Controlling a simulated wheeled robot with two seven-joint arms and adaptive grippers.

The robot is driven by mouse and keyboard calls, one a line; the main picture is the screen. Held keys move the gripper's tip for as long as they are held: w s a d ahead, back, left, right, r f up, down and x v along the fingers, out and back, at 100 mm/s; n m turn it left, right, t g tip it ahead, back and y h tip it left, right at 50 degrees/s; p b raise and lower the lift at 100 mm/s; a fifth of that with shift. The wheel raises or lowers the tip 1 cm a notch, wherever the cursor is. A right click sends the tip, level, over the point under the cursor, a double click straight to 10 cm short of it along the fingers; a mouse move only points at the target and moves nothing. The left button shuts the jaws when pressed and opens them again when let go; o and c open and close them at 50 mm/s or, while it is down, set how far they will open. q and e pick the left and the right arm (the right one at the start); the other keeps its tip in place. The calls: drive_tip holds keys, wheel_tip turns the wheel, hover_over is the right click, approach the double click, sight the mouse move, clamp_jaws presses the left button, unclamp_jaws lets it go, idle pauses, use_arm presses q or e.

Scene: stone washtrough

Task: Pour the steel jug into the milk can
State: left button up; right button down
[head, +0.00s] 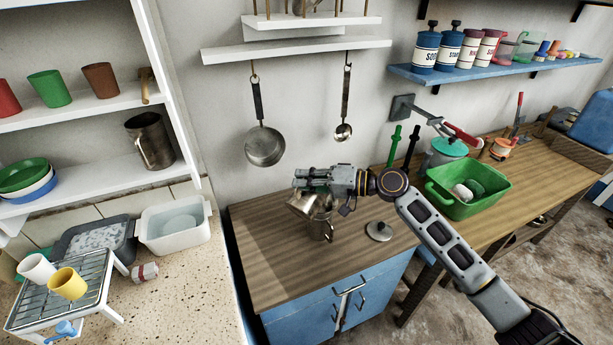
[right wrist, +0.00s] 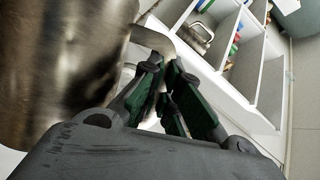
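The steel jug (head: 302,203) is tilted in the head view, held over the mouth of the milk can (head: 321,229). The milk can is a small metal can that stands upright on the wooden cabinet top, partly hidden by the jug and gripper. My right gripper (head: 312,178) is above the can, its fingers at the jug's handle. In the right wrist view the jug (right wrist: 60,70) fills the left side, and its pale handle runs between the dark green finger pads of the gripper (right wrist: 172,92). The jug's contents and any stream are hidden. My left gripper is out of view.
A round metal lid (head: 379,232) lies right of the can. A green basin (head: 468,190) stands farther right. A pan (head: 265,146) and a ladle (head: 344,130) hang on the wall behind. The cabinet top (head: 262,262) is clear at front left.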

drive_tip(key=shift+s+a+r+n, duration=0.1)
drive_tip(key=shift+s+a+n, duration=0.15)
drive_tip(key=shift+s+n, duration=0.05)
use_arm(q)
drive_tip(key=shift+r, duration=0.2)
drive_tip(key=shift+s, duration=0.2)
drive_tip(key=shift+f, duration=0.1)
use_arm(e)
drive_tip(key=shift+a+b, duration=0.1)
drive_tip(key=shift+b, duration=0.95)
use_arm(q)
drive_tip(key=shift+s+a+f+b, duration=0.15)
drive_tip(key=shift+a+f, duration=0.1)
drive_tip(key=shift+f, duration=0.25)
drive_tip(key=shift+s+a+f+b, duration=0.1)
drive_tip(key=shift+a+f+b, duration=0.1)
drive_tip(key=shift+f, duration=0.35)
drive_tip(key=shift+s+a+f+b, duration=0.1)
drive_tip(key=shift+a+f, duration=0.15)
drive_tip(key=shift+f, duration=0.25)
use_arm(e)
drive_tip(key=shift+s, duration=0.1)
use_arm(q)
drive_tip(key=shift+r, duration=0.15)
use_arm(e)
drive_tip(key=shift+s+a+f+n+t+h, duration=0.25)
drive_tip(key=shift+s+a+n+h, duration=0.3)
drive_tip(key=shift+s+n+h, duration=0.35)
drive_tip(key=shift+w, duration=0.15)
